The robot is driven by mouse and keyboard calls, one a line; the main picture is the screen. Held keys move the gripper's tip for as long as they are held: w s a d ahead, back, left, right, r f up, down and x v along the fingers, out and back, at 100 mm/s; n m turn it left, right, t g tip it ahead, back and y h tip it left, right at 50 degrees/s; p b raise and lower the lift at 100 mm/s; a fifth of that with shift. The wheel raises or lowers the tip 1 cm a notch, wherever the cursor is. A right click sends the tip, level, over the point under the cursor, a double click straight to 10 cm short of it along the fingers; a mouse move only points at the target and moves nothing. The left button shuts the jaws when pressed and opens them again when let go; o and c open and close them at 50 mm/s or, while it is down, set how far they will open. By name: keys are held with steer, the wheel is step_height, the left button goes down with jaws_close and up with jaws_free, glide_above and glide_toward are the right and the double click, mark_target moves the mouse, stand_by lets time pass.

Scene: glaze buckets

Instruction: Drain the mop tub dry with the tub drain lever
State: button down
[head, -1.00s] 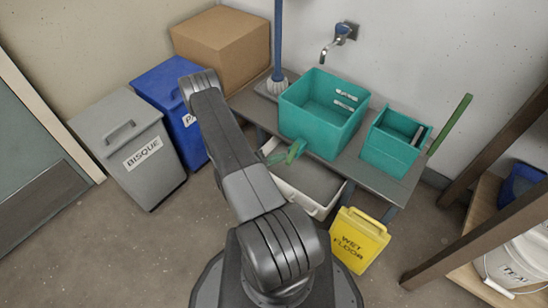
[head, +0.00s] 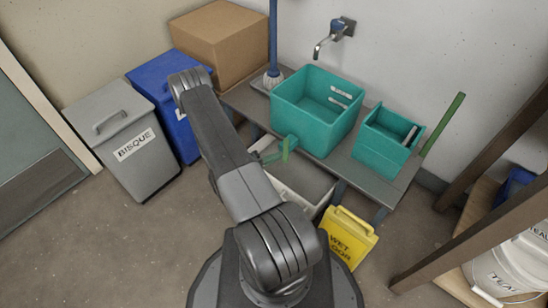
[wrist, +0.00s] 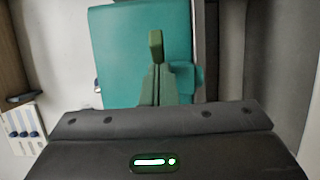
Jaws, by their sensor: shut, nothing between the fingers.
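The teal mop tub (head: 318,112) stands on the grey bench; its wall fills the middle of the wrist view (wrist: 115,50). The green drain lever (head: 285,149) is at the tub's lower front side and looks upright in the head view. In the wrist view the lever (wrist: 156,46) is straight ahead of my gripper (wrist: 157,72). The fingers are shut and empty, with their tips at or very near the lever; I cannot tell whether they touch. My arm hides most of the gripper in the head view. The tub's water level cannot be told.
A white basin (head: 322,209) with a grey inside sits below the lever. A smaller teal tub (head: 380,148) stands right on the bench, a mop (head: 273,45) left. A yellow wet-floor sign (head: 350,238) is in front. Grey (head: 125,150) and blue (head: 180,130) bins stand left.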

mark_target(287, 162)
steer(key=shift+s+d+f+b, duration=0.1)
steer(key=shift+s+d+b, duration=0.15)
steer(key=shift+d+b, duration=0.4)
steer(key=shift+s+d+b, duration=0.2)
steer(key=shift+d+b, duration=0.1)
steer(key=shift+d, duration=0.65)
steer(key=shift+s+d+f+b, duration=0.1)
steer(key=shift+s+d+b, duration=0.15)
steer(key=shift+d+b, duration=0.4)
steer(key=shift+w+d+r+b, duration=0.15)
steer(key=shift+d+b, duration=0.1)
steer(key=shift+d, duration=0.35)
steer(key=shift+w+d+f+b, duration=0.1)
steer(key=shift+d+b, duration=0.1)
steer(key=shift+d, duration=0.35)
steer(key=shift+w+d+r+b, duration=0.15)
steer(key=shift+d+b, duration=0.1)
steer(key=shift+d, duration=0.45)
